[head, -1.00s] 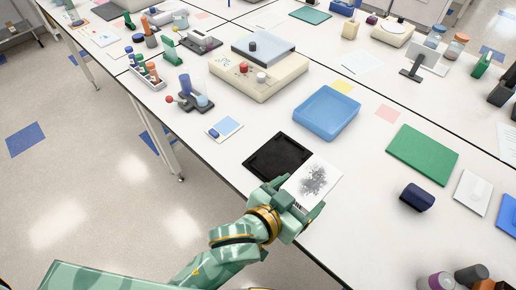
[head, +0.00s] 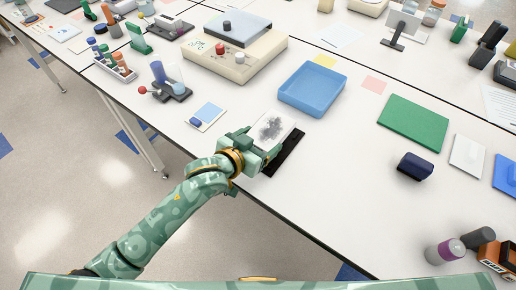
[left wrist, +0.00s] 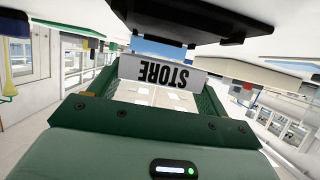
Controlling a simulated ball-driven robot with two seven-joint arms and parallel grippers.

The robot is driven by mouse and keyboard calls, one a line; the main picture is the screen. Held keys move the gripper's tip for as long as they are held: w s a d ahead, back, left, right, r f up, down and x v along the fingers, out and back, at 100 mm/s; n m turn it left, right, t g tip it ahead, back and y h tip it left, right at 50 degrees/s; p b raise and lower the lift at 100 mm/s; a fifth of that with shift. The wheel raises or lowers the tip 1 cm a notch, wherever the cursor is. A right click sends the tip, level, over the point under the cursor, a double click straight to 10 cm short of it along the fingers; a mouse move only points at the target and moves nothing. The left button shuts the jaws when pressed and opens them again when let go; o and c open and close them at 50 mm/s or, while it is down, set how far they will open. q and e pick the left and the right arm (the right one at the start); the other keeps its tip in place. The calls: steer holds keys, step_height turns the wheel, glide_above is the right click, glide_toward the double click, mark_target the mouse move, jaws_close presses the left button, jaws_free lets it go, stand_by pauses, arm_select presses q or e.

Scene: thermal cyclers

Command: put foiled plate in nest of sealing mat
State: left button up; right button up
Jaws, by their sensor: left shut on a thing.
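The foiled plate (head: 272,127) shows a pale top with a grey smudged patch in the head view. In the left wrist view its white side label (left wrist: 162,72) reads STORE upside down. My left gripper (head: 255,146) is shut on the plate at its near side. The black sealing mat (head: 290,154) lies near the table's front edge. The plate hides much of its left part; its right strip shows. In the left wrist view the dark mat (left wrist: 195,18) appears apart from the plate, with a gap between. The nest is hidden. My right gripper is not in view.
A blue tray (head: 312,88) stands behind the mat. A small blue-and-white card (head: 205,117) lies to the left. A green mat (head: 413,122) and a dark blue block (head: 415,166) lie to the right. The tabletop between the mat and the block is clear.

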arm_select(q)
steer(key=f, duration=0.1)
steer(key=f+b, duration=0.1)
steer(key=f, duration=0.2)
steer(key=shift+w+a+b, duration=0.1)
steer(key=shift+w+b, duration=0.25)
steer(key=shift+b, duration=0.05)
steer(key=o, duration=1)
steer(key=shift+o, duration=0.2)
steer(key=shift+s+a+r, duration=0.15)
steer(key=shift+s+r, duration=0.05)
steer(key=p+v, duration=0.3)
steer(key=v, duration=0.7)
steer(key=shift+s+r, duration=0.1)
steer(key=shift+r, duration=0.05)
steer(key=shift+s+a+r, duration=0.2)
steer(key=shift+s+a, duration=0.2)
steer(key=shift+s, duration=0.05)
